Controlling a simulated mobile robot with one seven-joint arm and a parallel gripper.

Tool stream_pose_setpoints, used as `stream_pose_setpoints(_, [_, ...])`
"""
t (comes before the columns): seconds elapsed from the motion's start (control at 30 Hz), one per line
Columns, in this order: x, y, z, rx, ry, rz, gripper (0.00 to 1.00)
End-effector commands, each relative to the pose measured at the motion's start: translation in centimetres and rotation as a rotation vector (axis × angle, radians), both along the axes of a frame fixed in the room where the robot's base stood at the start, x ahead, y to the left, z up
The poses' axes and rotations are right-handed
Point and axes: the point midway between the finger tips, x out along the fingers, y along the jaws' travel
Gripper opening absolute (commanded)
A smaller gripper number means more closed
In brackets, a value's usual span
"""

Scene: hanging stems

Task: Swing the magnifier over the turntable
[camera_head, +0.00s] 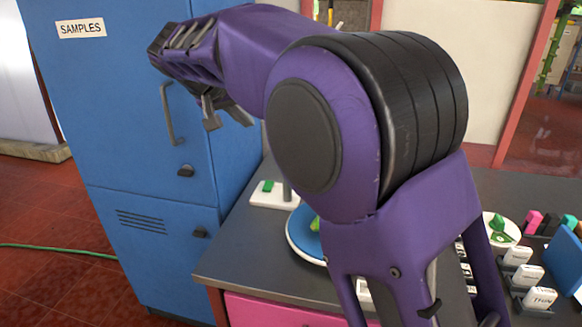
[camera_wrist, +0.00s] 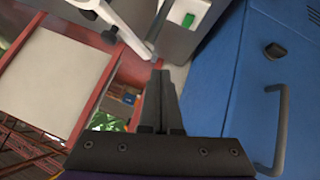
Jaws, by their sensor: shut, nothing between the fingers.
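The turntable (camera_head: 296,240), a blue disc with a pale rim, is on the dark bench, mostly hidden behind my arm. A green thing on it is partly visible. The magnifier's white base (camera_head: 259,198) with a green patch and grey post stands at the bench's far left; my arm hides its upper part in the head view. In the wrist view, the base (camera_wrist: 200,10) is at the top, with a white arm (camera_wrist: 125,27) slanting toward the post; the lens is not clearly visible. My gripper (camera_head: 224,116) is shut and empty before the blue cabinet; its fingers (camera_wrist: 161,80) point toward the post, apart from it.
A blue cabinet (camera_head: 105,120) labelled SAMPLES, with a bar handle, stands left of the bench (camera_head: 235,250). At right are a white dish (camera_head: 501,240), labelled white blocks (camera_head: 528,274) and a blue box (camera_head: 564,258). A green hose (camera_head: 60,248) crosses the red floor.

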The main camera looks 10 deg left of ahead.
Motion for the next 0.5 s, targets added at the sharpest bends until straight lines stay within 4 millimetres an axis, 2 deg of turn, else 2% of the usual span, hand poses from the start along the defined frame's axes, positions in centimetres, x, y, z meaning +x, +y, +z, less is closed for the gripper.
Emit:
stream_pose_setpoints(0.03, [-2.2, -0.6, -0.2, -0.031, 0.047, -0.019, 0.0])
stream_pose_setpoints(0.1, [-4.7, -1.4, -0.5, -0.073, 0.111, -0.046, 0.0])
stream_pose_setpoints(0.2, [-7.2, -2.3, -0.7, -0.116, 0.174, -0.071, 0.0])
stream_pose_setpoints(0.33, [-8.4, -2.9, -0.9, -0.14, 0.21, -0.085, 0.0])
stream_pose_setpoints(0.5, [-7.7, -3.7, -2.4, -0.144, 0.215, -0.09, 0.0])
